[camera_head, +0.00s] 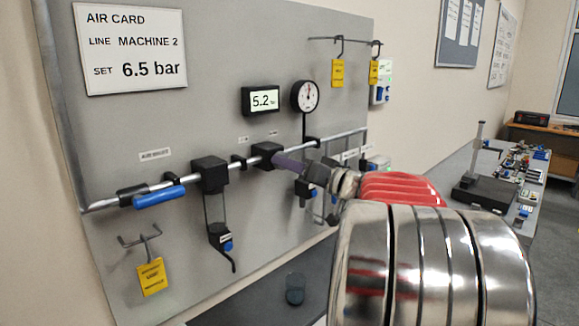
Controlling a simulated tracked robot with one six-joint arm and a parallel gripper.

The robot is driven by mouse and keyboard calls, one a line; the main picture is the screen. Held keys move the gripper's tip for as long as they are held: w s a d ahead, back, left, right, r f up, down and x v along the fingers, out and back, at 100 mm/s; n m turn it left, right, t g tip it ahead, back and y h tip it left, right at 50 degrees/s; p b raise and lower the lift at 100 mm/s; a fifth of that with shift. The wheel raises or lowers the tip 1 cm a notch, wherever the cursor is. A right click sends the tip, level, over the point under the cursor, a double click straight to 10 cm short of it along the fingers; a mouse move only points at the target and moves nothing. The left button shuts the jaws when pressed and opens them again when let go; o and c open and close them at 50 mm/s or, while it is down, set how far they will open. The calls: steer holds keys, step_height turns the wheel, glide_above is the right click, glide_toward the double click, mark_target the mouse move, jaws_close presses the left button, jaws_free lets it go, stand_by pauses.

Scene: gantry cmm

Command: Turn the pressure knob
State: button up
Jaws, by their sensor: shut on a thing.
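The black regulator body (265,152) sits on the air pipe, below the digital display (262,100), which reads 5.2. My gripper (285,161) reaches in from the right at the regulator's front and is shut on the pressure knob there. The knob is mostly hidden behind the gripper, and its turn angle cannot be read. The round dial gauge (305,96) is up and right of the regulator. The air card (129,47) at upper left says LINE MACHINE 2, SET 6.5 bar.
A blue-handled valve (158,196) and a filter block (211,174) with a bowl are left on the pipe. Yellow tags (151,277) hang on hooks. A dark cup (295,289) stands below. My arm covers the lower right. A cluttered bench (520,172) is behind.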

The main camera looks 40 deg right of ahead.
steer(key=m, duration=1.1)
steer(key=shift+m, duration=0.4)
steer(key=o, duration=1)
steer(key=shift+o, duration=0.2)
steer(key=shift+r, duration=0.1)
steer(key=s, duration=1.3)
steer(key=shift+s+d, duration=0.15)
steer(key=shift+s, duration=0.2)
